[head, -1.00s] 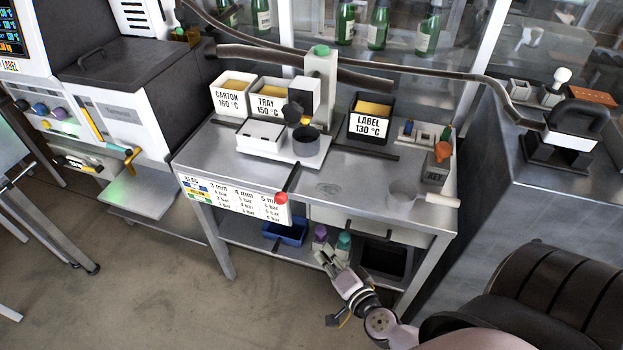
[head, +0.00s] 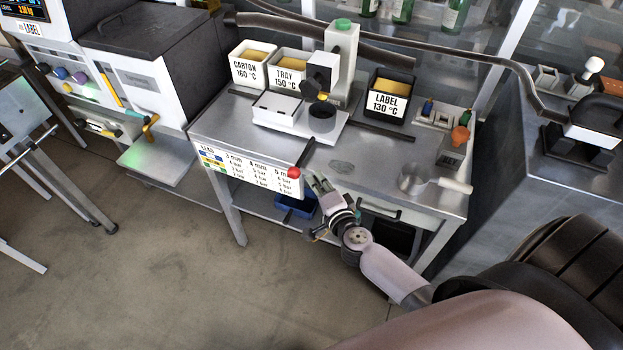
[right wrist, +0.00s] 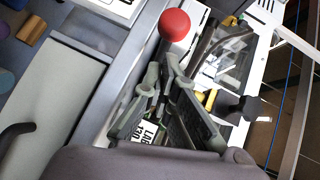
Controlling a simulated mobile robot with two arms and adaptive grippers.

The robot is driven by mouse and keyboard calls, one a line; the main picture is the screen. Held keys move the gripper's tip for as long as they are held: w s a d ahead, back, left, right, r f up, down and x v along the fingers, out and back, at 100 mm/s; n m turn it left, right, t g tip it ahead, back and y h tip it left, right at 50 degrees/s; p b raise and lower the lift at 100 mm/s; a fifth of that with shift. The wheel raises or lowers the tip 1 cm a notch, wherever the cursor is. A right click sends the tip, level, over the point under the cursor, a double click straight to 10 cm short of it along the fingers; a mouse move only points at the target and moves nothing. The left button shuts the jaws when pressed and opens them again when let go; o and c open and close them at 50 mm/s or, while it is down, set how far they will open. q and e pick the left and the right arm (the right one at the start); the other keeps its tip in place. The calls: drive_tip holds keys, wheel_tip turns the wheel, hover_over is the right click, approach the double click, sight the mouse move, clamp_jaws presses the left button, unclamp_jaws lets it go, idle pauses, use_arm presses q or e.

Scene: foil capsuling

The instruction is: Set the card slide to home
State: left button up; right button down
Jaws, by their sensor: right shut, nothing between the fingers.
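A white card (head: 250,171) printed with 3 mm, 4 mm and 5 mm columns hangs on the front edge of the steel bench. A black lever with a red ball knob (head: 294,172) reaches over the card's right end, by the 5 mm column. I cannot tell for sure which part is the card slide. My right gripper (head: 318,183) is shut and empty, just right of the knob at the bench's front edge. In the right wrist view the red knob (right wrist: 174,24) shows beyond the fingertips, apart from them. My left gripper is not in view.
On the bench (head: 235,133) stand the carton pot (head: 250,72), tray pot (head: 287,75) and label pot (head: 385,105). A small metal pan (head: 413,183) lies at the right. A drawer handle (head: 380,213) sits below my gripper's right side.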

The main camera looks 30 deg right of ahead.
drive_tip(key=shift+w+a+f, duration=0.2)
drive_tip(key=shift+w+a, duration=0.3)
drive_tip(key=shift+w, duration=0.1)
drive_tip(key=w+a, duration=1.1)
drive_tip(key=w, duration=0.1)
drive_tip(key=shift+w+p, duration=0.35)
drive_tip(key=shift+r, duration=0.15)
